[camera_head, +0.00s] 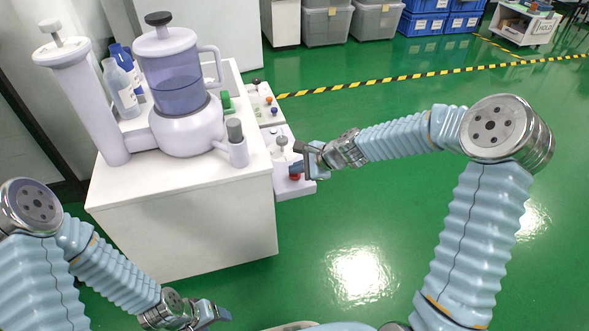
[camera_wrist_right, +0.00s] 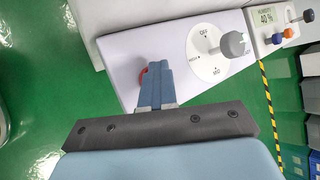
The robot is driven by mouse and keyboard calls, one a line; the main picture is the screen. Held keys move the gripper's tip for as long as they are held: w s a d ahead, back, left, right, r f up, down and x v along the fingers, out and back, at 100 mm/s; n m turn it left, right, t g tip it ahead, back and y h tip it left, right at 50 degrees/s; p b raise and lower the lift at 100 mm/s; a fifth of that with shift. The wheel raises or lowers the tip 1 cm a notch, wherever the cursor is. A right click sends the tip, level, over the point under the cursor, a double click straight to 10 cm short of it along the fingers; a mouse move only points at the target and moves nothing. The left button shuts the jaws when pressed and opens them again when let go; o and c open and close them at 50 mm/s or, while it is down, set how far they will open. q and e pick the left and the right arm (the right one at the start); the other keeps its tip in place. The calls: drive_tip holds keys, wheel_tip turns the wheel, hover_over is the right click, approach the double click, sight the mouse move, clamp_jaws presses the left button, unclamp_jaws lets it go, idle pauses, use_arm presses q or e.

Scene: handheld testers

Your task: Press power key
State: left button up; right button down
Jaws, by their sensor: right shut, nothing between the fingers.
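A pale device panel (camera_head: 283,150) on the right side of the white cabinet carries a red round key (camera_head: 295,177), perhaps the power key. My right gripper (camera_head: 293,168) is shut and empty, its blue fingertips at the key. In the right wrist view the shut fingers (camera_wrist_right: 158,68) partly cover the red key (camera_wrist_right: 142,76), whose left edge shows. Whether they touch it I cannot tell.
A white cabinet (camera_head: 200,230) bears a lilac machine with a clear jar (camera_head: 178,82) and bottles (camera_head: 121,88). A second panel with a display (camera_wrist_right: 267,17) and small coloured knobs adjoins the dial panel. Green floor (camera_head: 370,230) is open to the right.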

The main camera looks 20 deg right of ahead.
sight(298, 175)
drive_tip(key=shift+r+p, duration=2.5)
drive_tip(key=shift+r, duration=0.45)
drive_tip(key=shift+f, duration=0.1)
